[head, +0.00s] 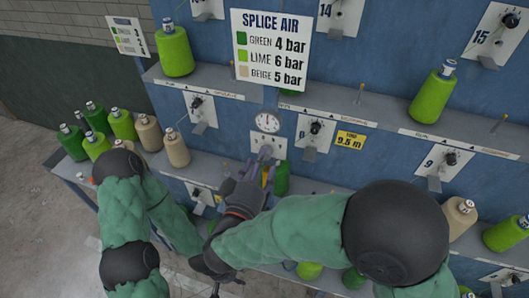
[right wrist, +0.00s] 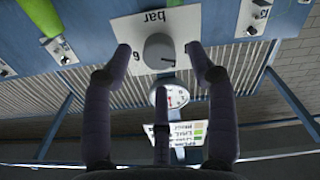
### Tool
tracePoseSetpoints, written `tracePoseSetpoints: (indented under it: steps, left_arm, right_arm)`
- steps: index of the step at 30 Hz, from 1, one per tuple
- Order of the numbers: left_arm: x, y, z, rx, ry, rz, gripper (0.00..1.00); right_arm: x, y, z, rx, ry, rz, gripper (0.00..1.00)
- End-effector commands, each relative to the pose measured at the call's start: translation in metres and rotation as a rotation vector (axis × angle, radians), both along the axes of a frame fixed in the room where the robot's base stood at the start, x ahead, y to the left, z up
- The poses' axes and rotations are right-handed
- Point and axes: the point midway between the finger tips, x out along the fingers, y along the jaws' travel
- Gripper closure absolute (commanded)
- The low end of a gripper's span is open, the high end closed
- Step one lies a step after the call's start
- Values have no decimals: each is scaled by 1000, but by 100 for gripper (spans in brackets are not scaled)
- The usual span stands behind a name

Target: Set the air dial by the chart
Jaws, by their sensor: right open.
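The chart (head: 270,50) headed SPLICE AIR reads green 4 bar, lime 6 bar, beige 5 bar. Below it is a round white gauge (head: 267,122) with a red needle, also in the right wrist view (right wrist: 172,97). The air dial is a grey knob (right wrist: 159,48) on a white plate (right wrist: 140,28) marked bar and 6. My right gripper (head: 264,158) is in front of the plate. In the right wrist view its open fingers (right wrist: 159,49) are on either side of the knob; contact is unclear. My left gripper (head: 214,284) is low and mostly hidden.
Green, lime and beige cones (head: 110,124) stand at the left. A lime cone (head: 174,52) is on the upper shelf, another (head: 434,95) at the right. A green cone (head: 281,178) is close behind my right gripper. A yellow tag (head: 350,140) reads 9,5 m.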

Motion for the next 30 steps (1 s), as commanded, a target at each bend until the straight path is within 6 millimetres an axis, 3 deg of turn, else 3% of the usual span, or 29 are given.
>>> tracePoseSetpoints:
  steps: [9, 20, 26, 30]
  left_arm:
    - [0, 0, 5, 0, 0, 0, 60]
    - [0, 0, 6, 0, 0, 0, 60]
    - [0, 0, 6, 0, 0, 0, 60]
    - [0, 0, 6, 0, 0, 0, 60]
  right_arm:
    - [32, -11, 0, -1, 1, 0, 42]
    - [36, -12, 0, -1, 0, 1, 42]
    - [36, -12, 0, -1, 0, 1, 96]
    - [36, -12, 0, 1, -2, 2, 99]
